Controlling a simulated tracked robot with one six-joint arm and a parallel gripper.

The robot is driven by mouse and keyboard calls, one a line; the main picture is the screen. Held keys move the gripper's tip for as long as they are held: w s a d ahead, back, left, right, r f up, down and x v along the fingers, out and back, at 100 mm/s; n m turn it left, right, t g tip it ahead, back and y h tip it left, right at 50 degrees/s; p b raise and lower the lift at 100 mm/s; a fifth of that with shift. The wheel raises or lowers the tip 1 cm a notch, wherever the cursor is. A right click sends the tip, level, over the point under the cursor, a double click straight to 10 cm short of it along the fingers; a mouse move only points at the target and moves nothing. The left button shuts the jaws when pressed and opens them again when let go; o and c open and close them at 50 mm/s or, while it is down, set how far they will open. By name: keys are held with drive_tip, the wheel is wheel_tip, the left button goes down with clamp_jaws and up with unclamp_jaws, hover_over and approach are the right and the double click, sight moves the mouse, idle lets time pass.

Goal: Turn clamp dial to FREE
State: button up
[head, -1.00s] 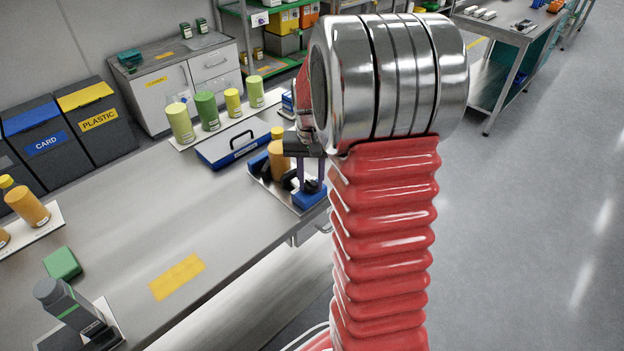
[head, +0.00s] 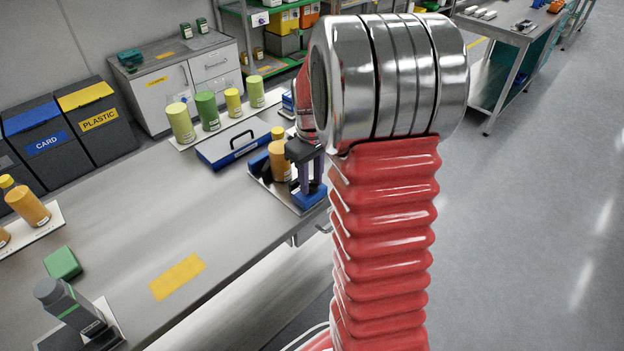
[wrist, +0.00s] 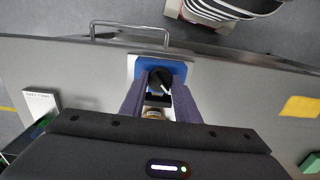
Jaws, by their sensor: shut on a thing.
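The clamp dial (wrist: 160,80) is a black knob with a white pointer line on a blue base (wrist: 140,70). In the wrist view the pointer slants down to the right. My gripper (wrist: 160,88) has its two purple fingers on either side of the dial, shut on it. In the head view my gripper (head: 305,172) stands over the blue base (head: 311,196) at the bench's right edge, and its fingers hide the dial. An orange cylinder (head: 279,160) stands just left of the gripper. No FREE mark is readable.
A blue case (head: 232,146) and a tray with green and yellow cylinders (head: 207,110) lie behind. A green block (head: 62,263) and a grey bottle (head: 65,303) are at the near left. The middle of the bench (head: 150,215) is clear.

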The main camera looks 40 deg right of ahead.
sight(311, 184)
idle(0.3)
drive_tip(key=o, duration=1)
drive_tip(key=shift+o, duration=0.2)
wheel_tip(311, 184, up, 14)
drive_tip(key=shift+f, duration=0.1)
idle(0.6)
